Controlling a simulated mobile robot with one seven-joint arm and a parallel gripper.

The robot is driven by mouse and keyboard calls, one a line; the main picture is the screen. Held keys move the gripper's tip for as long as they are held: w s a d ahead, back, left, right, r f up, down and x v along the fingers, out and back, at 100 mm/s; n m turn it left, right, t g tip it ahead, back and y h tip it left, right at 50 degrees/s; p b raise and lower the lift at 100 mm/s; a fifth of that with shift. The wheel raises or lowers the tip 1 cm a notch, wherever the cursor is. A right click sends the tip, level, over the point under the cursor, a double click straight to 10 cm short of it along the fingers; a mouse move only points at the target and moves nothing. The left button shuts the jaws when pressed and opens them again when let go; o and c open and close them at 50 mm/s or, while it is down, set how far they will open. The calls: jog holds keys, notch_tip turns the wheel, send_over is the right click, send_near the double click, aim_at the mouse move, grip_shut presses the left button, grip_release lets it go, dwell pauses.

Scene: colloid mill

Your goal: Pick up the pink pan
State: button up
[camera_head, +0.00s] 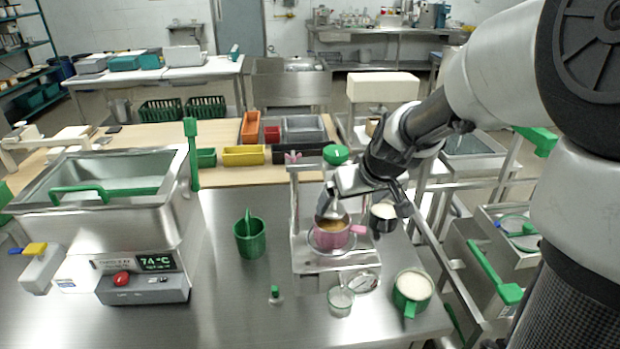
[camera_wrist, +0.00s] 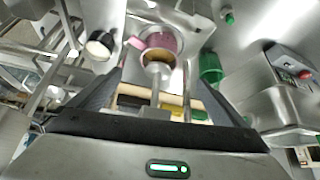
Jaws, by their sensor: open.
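The pink pan (camera_head: 338,237) holds something brownish. It stands on a round plate on a metal stand (camera_head: 304,262), under a metal spout (camera_head: 333,205). Its pink handle points right in the head view. In the wrist view the pan (camera_wrist: 166,42) is near the top centre, with its handle to the left. My gripper (camera_head: 368,192) is just above and to the right of the pan. In the wrist view its dark jaws spread wide on either side of the spout, with the pan beyond them. They hold nothing. The spout hides part of the pan.
A dark cup (camera_head: 384,217) with pale content stands right of the pan. A green pan (camera_head: 410,293) is at front right, and a clear glass (camera_head: 340,302) in front. A green pot (camera_head: 250,238) stands left. A steel bath (camera_head: 110,200) fills the left.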

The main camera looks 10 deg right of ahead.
jog(key=b, duration=0.3)
send_near(334, 222)
jog(key=s+a+r, duration=0.1)
jog(key=s+a, duration=0.1)
jog(key=s, duration=0.2)
jog(key=shift+w+x, duration=0.15)
jog(key=shift+x, duration=1.3)
jog(key=shift+w+x, duration=0.15)
jog(key=shift+x, duration=1.3)
jog(key=shift+d+r, duration=0.15)
jog(key=c, duration=1.5)
jog(key=shift+o, duration=0.2)
jog(key=shift+r, duration=0.1)
